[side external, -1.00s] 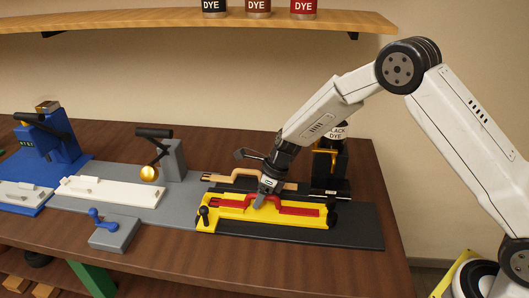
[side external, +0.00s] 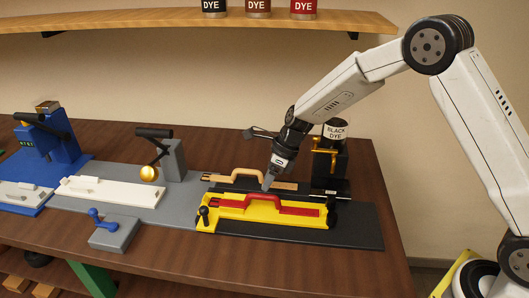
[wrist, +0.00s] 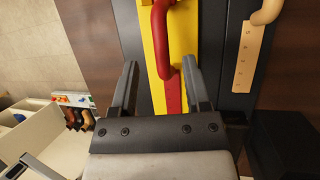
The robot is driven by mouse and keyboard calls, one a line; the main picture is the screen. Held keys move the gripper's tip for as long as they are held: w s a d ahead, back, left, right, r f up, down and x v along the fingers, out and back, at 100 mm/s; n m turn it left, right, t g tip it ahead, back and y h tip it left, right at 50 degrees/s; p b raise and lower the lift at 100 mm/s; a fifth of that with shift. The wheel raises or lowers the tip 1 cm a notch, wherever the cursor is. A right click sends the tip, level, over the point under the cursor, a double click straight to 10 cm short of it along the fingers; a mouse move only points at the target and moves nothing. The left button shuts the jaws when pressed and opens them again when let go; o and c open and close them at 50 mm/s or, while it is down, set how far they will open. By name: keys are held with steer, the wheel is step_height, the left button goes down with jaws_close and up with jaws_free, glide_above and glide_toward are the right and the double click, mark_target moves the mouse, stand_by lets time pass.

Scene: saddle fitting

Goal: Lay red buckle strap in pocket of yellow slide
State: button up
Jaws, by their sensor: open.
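The red buckle strap (side external: 296,210) lies lengthwise along the yellow slide (side external: 237,213), with its handle-like loop standing up near the middle. In the wrist view the red strap (wrist: 161,40) runs along the yellow slide (wrist: 183,30), between and beyond my fingers. From these views I cannot tell how fully it is seated in the pocket. My gripper (side external: 267,187) is above and behind the slide, apart from the strap. In the wrist view my gripper (wrist: 160,75) has its two fingers spread, with nothing held between them.
A tan strap (side external: 280,185) with a raised loop lies on a dark holder behind the slide. A black-handled grey post (side external: 173,160) and a white bar (side external: 110,190) are to the left. The dark plate's right end (side external: 360,225) is clear.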

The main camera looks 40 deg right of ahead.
steer(key=v, duration=0.6)
stand_by(0.6)
steer(key=s+d+n+h, duration=0.2)
steer(key=s+d+n, duration=0.1)
steer(key=s+n, duration=0.8)
steer(key=s+d+n+t+h, duration=0.1)
steer(key=s+d+n+h, duration=0.1)
steer(key=s+n, duration=0.9)
steer(key=f+n, duration=0.1)
steer(key=n, duration=0.4)
steer(key=shift+d+h, duration=0.4)
